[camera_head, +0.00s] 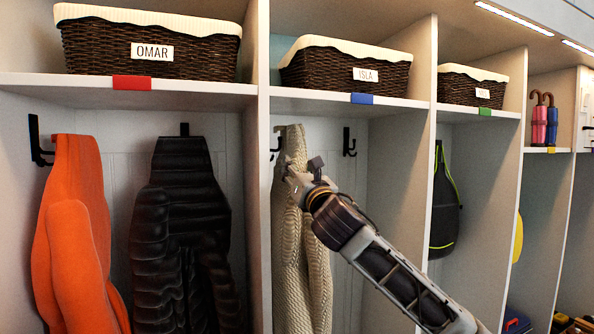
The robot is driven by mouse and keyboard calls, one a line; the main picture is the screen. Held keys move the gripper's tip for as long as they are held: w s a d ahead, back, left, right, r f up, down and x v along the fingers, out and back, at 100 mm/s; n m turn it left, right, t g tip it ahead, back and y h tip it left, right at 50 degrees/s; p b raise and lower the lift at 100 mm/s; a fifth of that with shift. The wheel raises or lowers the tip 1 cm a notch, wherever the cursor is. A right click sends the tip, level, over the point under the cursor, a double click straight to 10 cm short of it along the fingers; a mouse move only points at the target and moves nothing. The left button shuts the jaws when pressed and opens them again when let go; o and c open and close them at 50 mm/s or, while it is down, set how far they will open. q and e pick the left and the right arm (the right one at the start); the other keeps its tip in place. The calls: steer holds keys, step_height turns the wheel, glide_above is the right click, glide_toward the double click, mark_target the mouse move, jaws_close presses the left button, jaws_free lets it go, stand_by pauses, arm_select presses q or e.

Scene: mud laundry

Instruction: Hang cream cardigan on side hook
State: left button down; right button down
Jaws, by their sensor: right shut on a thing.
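The cream knitted cardigan (305,265) hangs upright in the middle cubby, under the shelf with the ISLA basket. My right gripper (296,182) is shut on its upper part, reaching in from the lower right. A black hook (276,143) shows just left of the cardigan's top, partly covered by it. I cannot tell whether the cardigan rests on that hook. Another black hook (349,142) to the right is bare. My left gripper is not in view.
An orange coat (72,240) and a black puffer jacket (182,240) hang in the left cubby. Dividers (258,200) and a shelf (345,103) bound the middle cubby. A dark bag (443,215) hangs in the cubby to the right. The ISLA basket (335,69) stands above.

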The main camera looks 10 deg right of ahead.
steer(key=shift+f+p, duration=0.3)
steer(key=shift+f, duration=0.75)
stand_by(3.0)
steer(key=c, duration=0.8)
jaws_free()
steer(key=shift+s, duration=0.1)
steer(key=shift+f, duration=0.1)
steer(key=s+d, duration=0.2)
steer(key=s, duration=1)
steer(key=shift+s+d+f, duration=0.3)
steer(key=shift+s+f, duration=0.05)
steer(key=shift+f, duration=0.1)
stand_by(1.0)
